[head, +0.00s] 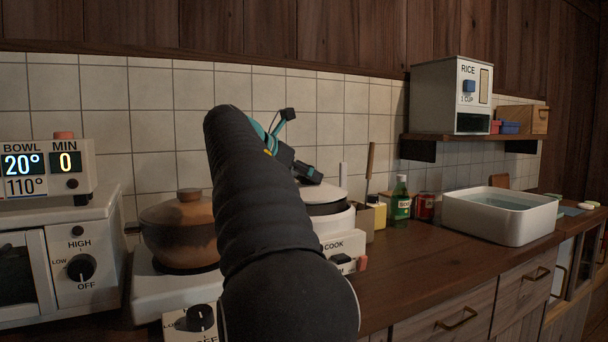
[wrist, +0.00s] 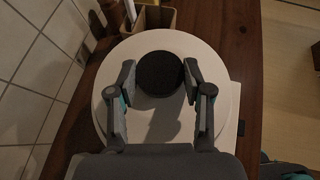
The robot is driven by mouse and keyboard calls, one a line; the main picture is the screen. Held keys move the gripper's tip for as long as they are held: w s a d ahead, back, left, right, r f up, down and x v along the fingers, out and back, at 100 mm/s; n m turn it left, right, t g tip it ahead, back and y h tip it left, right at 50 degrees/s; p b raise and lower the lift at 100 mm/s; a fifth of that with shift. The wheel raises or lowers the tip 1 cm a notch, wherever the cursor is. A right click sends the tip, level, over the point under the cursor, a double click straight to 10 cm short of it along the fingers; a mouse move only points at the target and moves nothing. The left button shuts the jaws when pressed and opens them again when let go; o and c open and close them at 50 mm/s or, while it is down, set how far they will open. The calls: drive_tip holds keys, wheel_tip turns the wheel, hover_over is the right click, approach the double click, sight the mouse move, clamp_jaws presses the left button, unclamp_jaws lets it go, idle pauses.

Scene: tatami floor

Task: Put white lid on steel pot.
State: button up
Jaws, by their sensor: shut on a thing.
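The white lid (wrist: 160,120) is round with a dark knob (wrist: 160,73), seen from above in the wrist view. My gripper (wrist: 160,78) has its two fingers on either side of the knob and is shut on it. In the head view the white lid (head: 322,194) shows partly behind my arm, at the top of a white cooker (head: 338,222) marked COOK. A dark band shows below the lid's rim; I cannot tell whether the lid touches the cooker. My gripper (head: 308,174) is partly hidden there by my arm. I cannot make out a steel pot.
A brown lidded pot (head: 180,225) stands on the stove left of my arm. Right of the cooker are a utensil holder (head: 364,220), a green bottle (head: 400,200), a red can (head: 425,207) and a white water basin (head: 500,218). The counter front (head: 420,262) is clear.

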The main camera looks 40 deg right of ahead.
drive_tip(key=shift+f, duration=0.35)
idle(0.5)
drive_tip(key=o, duration=1.3)
drive_tip(key=shift+o, duration=0.2)
drive_tip(key=v, duration=1.2)
